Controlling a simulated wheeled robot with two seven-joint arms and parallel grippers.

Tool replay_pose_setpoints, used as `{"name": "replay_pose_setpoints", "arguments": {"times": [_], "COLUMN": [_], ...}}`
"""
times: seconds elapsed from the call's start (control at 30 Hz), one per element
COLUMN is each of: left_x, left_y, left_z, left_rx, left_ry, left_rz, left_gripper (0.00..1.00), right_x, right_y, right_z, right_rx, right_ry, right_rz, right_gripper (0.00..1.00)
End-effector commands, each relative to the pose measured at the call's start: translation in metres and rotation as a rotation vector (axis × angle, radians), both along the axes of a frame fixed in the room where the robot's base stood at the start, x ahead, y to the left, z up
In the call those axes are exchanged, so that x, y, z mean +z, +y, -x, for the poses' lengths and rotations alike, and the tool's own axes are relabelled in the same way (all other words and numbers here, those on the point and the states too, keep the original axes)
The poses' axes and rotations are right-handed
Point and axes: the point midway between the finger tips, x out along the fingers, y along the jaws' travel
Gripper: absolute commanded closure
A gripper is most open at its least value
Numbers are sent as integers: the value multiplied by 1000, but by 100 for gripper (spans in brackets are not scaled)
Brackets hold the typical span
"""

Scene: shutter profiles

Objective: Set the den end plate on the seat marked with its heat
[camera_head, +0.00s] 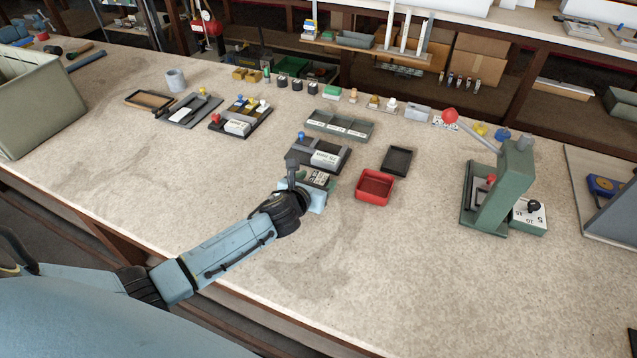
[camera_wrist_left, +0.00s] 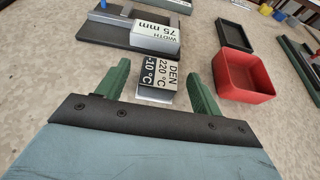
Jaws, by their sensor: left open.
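The den end plate (camera_wrist_left: 158,74) is a small block with a black and white label reading DEN, 220 °C and a second, lower temperature. It lies at the front of the width 75 mm fixture (camera_wrist_left: 142,32), which also shows in the head view (camera_head: 318,155). My left gripper (camera_wrist_left: 157,82) is open, its green fingers either side of the plate and apart from it. In the head view the left gripper (camera_head: 318,186) partly hides the plate (camera_head: 317,176). A grey-green tray (camera_head: 338,126) holds several white labels too small to read. My right gripper is out of view.
A red open box (camera_head: 374,187) and a black tray (camera_head: 396,161) stand right of the plate. A green lever press (camera_head: 505,190) stands farther right. Fixtures (camera_head: 240,118) and small parts line the back. The front middle of the bench (camera_head: 370,260) is clear.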

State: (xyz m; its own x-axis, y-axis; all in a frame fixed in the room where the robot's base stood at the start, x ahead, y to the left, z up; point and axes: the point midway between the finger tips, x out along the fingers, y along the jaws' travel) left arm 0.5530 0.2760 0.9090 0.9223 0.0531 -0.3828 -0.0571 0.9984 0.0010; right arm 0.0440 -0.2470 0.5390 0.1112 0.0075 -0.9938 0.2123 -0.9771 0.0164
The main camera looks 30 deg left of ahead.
Motion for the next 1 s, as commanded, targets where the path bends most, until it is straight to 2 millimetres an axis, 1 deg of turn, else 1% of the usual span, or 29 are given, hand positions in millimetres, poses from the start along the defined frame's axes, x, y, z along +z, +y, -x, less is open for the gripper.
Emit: {"name": "replay_pose_setpoints", "arguments": {"times": [0.03, 0.1, 0.3, 0.43, 0.6, 1.0], "left_x": [-3, -7, -14, -15, -15, -14], "left_y": [1, 1, 2, 3, 3, 2], "left_z": [-8, -17, -34, -37, -36, -36], "left_rx": [2, 3, 1, 0, -1, -1], "left_ry": [-1, 0, -1, 0, 0, 0], "left_rz": [3, 4, 2, 1, 1, 1], "left_gripper": [34, 34, 34, 34, 34, 86], "right_x": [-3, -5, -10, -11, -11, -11], "right_y": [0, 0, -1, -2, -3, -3], "right_z": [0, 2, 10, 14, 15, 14], "right_rx": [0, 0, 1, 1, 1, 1], "right_ry": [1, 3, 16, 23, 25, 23], "right_rz": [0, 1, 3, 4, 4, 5], "right_gripper": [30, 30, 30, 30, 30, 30]}}
